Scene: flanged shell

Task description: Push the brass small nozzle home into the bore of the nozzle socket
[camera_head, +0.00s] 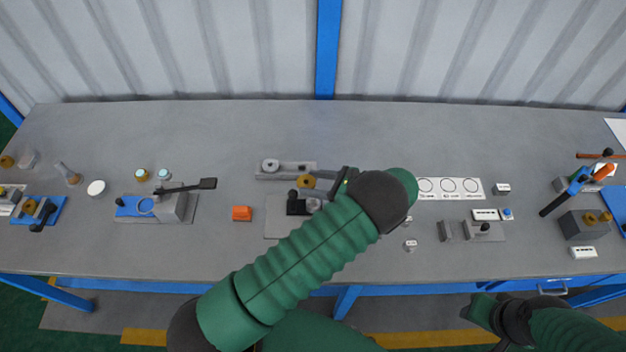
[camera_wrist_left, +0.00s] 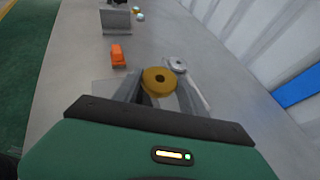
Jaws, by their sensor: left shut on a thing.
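The brass small nozzle (camera_head: 306,181) shows as a round brass piece with a dark central hole. In the left wrist view the nozzle (camera_wrist_left: 159,80) sits between the two grey fingers of my left gripper (camera_wrist_left: 160,92), which is shut on it. In the head view my left gripper (camera_head: 318,179) reaches in over the middle of the bench. A grey plate with a pale round ring (camera_head: 270,165) lies just beyond the nozzle; it looks like the nozzle socket, but I cannot be sure. The nozzle appears apart from that ring. My right gripper (camera_head: 480,308) is low at the right, off the bench front; its fingers are unclear.
A dark clamp block (camera_head: 298,205) on a grey plate stands close to my left gripper. An orange block (camera_head: 241,213) and a lever fixture (camera_head: 172,207) are to the left. A white card with circles (camera_head: 448,188) lies to the right. The back of the bench is clear.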

